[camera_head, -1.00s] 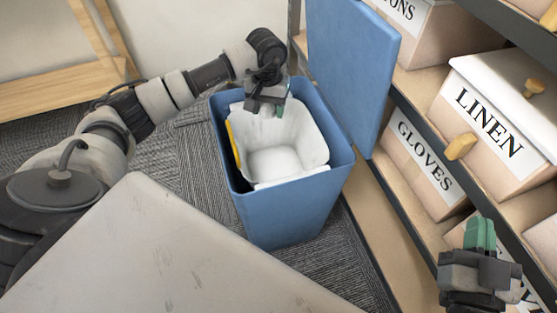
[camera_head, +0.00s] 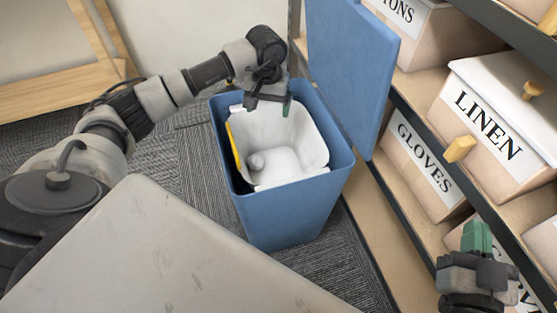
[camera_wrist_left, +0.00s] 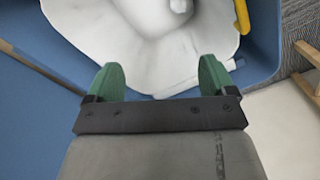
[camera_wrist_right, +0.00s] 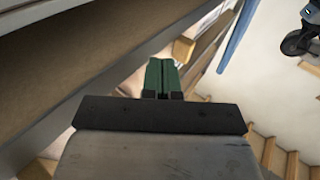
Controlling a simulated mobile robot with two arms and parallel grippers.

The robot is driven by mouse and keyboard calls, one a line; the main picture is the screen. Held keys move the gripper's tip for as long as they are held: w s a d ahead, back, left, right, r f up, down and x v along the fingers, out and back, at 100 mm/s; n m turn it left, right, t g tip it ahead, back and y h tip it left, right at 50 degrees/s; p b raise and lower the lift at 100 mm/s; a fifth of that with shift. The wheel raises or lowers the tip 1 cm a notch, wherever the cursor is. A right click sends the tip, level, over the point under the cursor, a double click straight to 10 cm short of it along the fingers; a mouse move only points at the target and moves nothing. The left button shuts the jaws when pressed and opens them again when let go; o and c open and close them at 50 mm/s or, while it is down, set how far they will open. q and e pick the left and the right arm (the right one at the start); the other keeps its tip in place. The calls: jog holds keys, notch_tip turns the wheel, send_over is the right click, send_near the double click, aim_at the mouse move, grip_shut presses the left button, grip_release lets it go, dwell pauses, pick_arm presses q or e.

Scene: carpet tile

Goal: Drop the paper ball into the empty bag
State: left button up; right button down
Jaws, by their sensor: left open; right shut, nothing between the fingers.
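A blue bin (camera_head: 290,215) stands open on the carpet with a white bag (camera_head: 290,130) lining it. My left gripper (camera_head: 268,104) is open and empty above the far rim of the bag. Its green fingertips (camera_wrist_left: 160,82) are apart in the left wrist view. My right gripper (camera_head: 477,238) is shut and empty beside the shelves at the lower right.
The bin's blue lid (camera_head: 352,75) stands up at the back right. A yellow strip (camera_head: 234,146) shows at the bag's left edge. Shelves with boxes labelled LINEN (camera_head: 490,125) and GLOVES (camera_head: 420,160) line the right. A wooden frame (camera_head: 60,85) stands at the upper left.

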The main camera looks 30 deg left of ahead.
pick_arm(q)
notch_tip(320, 180, up, 10)
jog(key=p, duration=0.2)
jog(key=shift+f, duration=0.25)
pick_arm(e)
notch_tip(320, 180, down, 7)
jog(key=s+d+g+h, duration=0.2)
jog(key=g, duration=0.4)
jog(key=shift+s, duration=0.2)
jog(key=shift+r, duration=0.1)
